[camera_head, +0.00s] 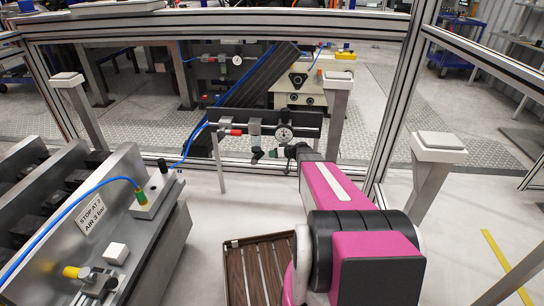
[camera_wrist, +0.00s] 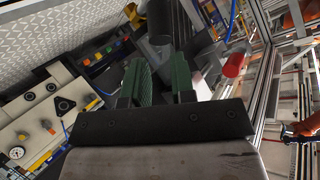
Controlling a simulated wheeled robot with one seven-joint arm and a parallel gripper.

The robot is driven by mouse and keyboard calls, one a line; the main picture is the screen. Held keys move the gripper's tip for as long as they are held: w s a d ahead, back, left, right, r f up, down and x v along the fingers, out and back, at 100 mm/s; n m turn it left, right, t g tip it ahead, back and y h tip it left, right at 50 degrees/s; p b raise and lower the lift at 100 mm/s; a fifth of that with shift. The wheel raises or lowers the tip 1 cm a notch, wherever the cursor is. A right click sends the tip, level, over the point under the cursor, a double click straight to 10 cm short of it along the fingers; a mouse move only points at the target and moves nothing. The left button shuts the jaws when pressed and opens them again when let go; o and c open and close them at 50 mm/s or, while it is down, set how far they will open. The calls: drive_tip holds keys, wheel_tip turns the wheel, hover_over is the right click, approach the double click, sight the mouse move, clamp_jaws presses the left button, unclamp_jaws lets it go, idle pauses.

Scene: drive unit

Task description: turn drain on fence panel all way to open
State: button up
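The fence panel (camera_head: 305,119) is a dark plate on the aluminium fence, carrying a row of air fittings. On it are a red handle (camera_head: 234,131), a grey block (camera_head: 255,130) and a round white gauge (camera_head: 284,133). A small dark fitting (camera_head: 257,153) hangs below the row; I cannot tell for sure that it is the drain. My gripper (camera_head: 281,153) is beside this fitting, below the gauge. In the wrist view its green fingers (camera_wrist: 159,88) stand apart, with a grey cylinder (camera_wrist: 160,50) beyond the gap. A red cylinder (camera_wrist: 235,65) lies to the right. Contact is unclear.
A grey machine (camera_head: 150,215) with a blue hose and a "STOP AT 2, AIR 3 bar" label stands at left. A slatted wooden tray (camera_head: 233,275) lies below my arm. Fence posts (camera_head: 395,90) rise at right.

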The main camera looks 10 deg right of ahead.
sight(261, 155)
drive_tip(key=f+m+y, duration=0.2)
drive_tip(key=f, duration=0.1)
drive_tip(key=w+a+f+m+y, duration=0.1)
drive_tip(key=f, duration=0.1)
drive_tip(key=shift+f, duration=0.15)
clamp_jaws()
drive_tip(key=s+d+f+m+t+y, duration=0.3)
drive_tip(key=d+f+m+t+y, duration=0.2)
drive_tip(key=f+m+t+y, duration=0.4)
drive_tip(key=w+a+r+m+g+h, duration=0.1)
drive_tip(key=w+a+r+g, duration=0.1)
drive_tip(key=w+a+r, duration=0.4)
drive_tip(key=shift+w+a+r, duration=0.35)
drive_tip(key=shift+a+r, duration=0.05)
drive_tip(key=shift+a, duration=0.8)
drive_tip(key=shift+r+g, duration=0.3)
drive_tip(key=shift+g, duration=0.3)
drive_tip(key=g+h, duration=0.1)
drive_tip(key=a+r+n+g+h, duration=0.1)
drive_tip(key=r+n+g+h, duration=0.1)
drive_tip(key=h, duration=0.1)
drive_tip(key=shift+w+a+r+g, duration=0.15)
drive_tip(key=shift+w+a+g, duration=0.1)
drive_tip(key=shift+g, duration=0.15)
drive_tip(key=shift+a+r, duration=0.1)
drive_tip(key=shift+a, duration=0.05)
drive_tip(key=shift+w+a+r, duration=0.1)
